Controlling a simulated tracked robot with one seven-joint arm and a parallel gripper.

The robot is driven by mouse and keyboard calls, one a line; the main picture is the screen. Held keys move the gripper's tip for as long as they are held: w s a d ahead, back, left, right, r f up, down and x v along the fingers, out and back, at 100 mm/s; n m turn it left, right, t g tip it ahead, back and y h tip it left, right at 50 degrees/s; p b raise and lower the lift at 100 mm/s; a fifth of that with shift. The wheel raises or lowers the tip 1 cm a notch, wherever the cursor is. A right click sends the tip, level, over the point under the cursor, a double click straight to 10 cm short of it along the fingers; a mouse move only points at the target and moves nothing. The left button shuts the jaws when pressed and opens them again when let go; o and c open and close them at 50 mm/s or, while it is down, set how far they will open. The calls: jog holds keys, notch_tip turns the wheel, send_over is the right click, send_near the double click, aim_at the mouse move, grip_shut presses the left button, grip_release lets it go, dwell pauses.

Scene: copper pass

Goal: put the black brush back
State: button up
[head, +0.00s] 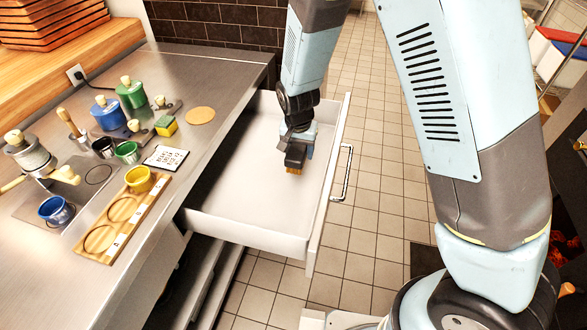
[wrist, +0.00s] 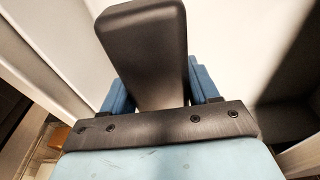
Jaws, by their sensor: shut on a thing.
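The black brush (head: 295,158) hangs from my gripper (head: 300,138) in the head view, its short orange bristles pointing down. In the wrist view the black brush (wrist: 145,50) is a broad dark block between the two blue fingers, which are shut on it. The brush is within the outline of the open white drawer (head: 250,215), towards its right side. I cannot tell whether the bristles touch the drawer floor. The part of the brush inside the grip is hidden.
The drawer is otherwise empty where visible; its front panel and handle (head: 342,172) are on the right. The steel counter (head: 200,85) at left holds a wooden cup board (head: 98,247), a yellow cup (head: 138,179), a sponge (head: 166,126) and several canisters. Tiled floor lies beyond.

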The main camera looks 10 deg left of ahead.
aim_at(298, 147)
jog(key=shift+f, duration=3.65)
jog(key=o, duration=1)
jog(key=shift+f, duration=0.1)
jog(key=r, duration=0.3)
jog(key=s+r, duration=0.1)
jog(key=r, duration=0.7)
jog(key=shift+s+a, duration=0.1)
jog(key=shift+s, duration=0.15)
jog(key=shift+s+r, duration=0.1)
jog(key=shift+r, duration=0.5)
